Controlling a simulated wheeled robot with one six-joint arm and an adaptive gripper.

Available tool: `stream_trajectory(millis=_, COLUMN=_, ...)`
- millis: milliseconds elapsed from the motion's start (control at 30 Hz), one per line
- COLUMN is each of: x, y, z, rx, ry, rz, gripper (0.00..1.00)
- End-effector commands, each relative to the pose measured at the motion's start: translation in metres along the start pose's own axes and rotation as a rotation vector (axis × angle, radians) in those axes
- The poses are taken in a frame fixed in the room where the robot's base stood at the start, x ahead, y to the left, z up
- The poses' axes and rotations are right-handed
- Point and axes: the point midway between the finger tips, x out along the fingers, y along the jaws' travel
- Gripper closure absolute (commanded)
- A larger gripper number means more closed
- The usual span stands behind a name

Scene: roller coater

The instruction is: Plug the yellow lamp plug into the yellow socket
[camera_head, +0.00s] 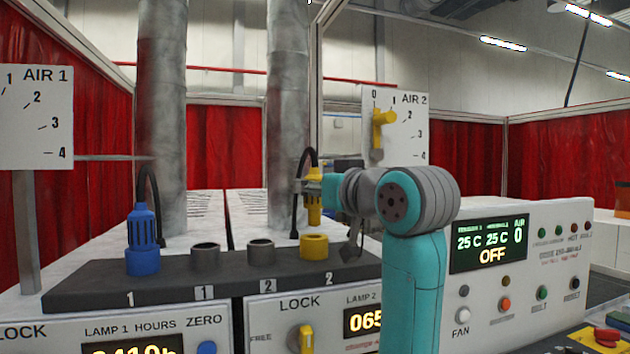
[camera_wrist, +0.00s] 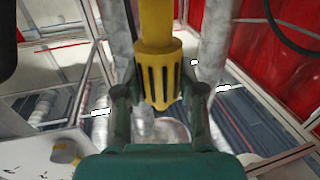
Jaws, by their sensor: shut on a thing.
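The yellow lamp plug (camera_head: 314,208) is upright above the yellow socket (camera_head: 314,246), with a gap between them. Its black cable loops up from its top. My gripper (camera_head: 318,187) is shut on the plug from the right side. In the wrist view the yellow plug (camera_wrist: 160,75) sits between the two fingers of my gripper (camera_wrist: 160,95), its slotted part at the fingertips. The yellow socket stands on the dark grey block, at the label 2, and its opening faces up. The socket does not show in the wrist view.
The blue plug (camera_head: 144,226) stands in the blue socket (camera_head: 142,262) at the left. Two grey sockets (camera_head: 205,252) (camera_head: 261,250) stand between blue and yellow. Silver ducts rise behind. The AIR 2 panel (camera_head: 410,127) with a yellow knob stands behind my arm.

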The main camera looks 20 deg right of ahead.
Motion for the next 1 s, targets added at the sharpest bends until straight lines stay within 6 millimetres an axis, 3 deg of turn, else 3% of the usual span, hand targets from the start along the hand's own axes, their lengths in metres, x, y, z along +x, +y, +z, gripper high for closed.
stream_trajectory(millis=1000, x=0.000, y=0.000, z=0.038, rx=0.000, ry=-0.001, rz=0.000, gripper=0.99)
